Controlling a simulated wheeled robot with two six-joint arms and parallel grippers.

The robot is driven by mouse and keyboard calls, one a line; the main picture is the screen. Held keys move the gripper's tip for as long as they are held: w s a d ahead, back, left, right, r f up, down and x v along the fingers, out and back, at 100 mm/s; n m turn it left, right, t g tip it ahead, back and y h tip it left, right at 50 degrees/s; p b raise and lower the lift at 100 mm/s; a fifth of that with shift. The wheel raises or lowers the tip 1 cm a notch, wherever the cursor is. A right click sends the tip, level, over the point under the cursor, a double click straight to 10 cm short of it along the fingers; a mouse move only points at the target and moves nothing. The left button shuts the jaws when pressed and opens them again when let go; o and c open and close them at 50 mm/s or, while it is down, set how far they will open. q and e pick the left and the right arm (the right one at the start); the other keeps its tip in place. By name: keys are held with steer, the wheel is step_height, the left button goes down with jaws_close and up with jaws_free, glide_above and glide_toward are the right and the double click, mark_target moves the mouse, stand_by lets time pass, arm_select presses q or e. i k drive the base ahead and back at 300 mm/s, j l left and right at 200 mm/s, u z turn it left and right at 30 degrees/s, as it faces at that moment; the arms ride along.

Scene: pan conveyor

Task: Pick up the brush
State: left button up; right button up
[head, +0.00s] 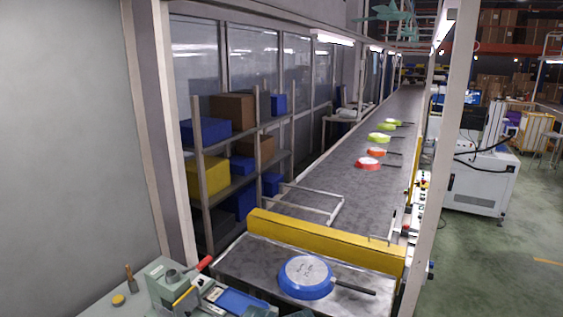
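What looks like the brush (130,278) is small and brownish. It stands upright near the far edge of the pale green table (95,309) at the bottom left of the head view. A small round yellow item (118,300) is on the table just in front of it. The brush is too small here to make out its bristles. Neither of my grippers shows in the head view.
A grey-green machine with a red lever (197,270) stands right of the brush. More pans lie farther along. Shelves with bins (208,178) stand behind.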

mark_target(129, 276)
steer(key=u, duration=2.05)
steer(key=l+u, duration=0.5)
steer(key=i+l, duration=0.1)
steer(key=l, duration=0.55)
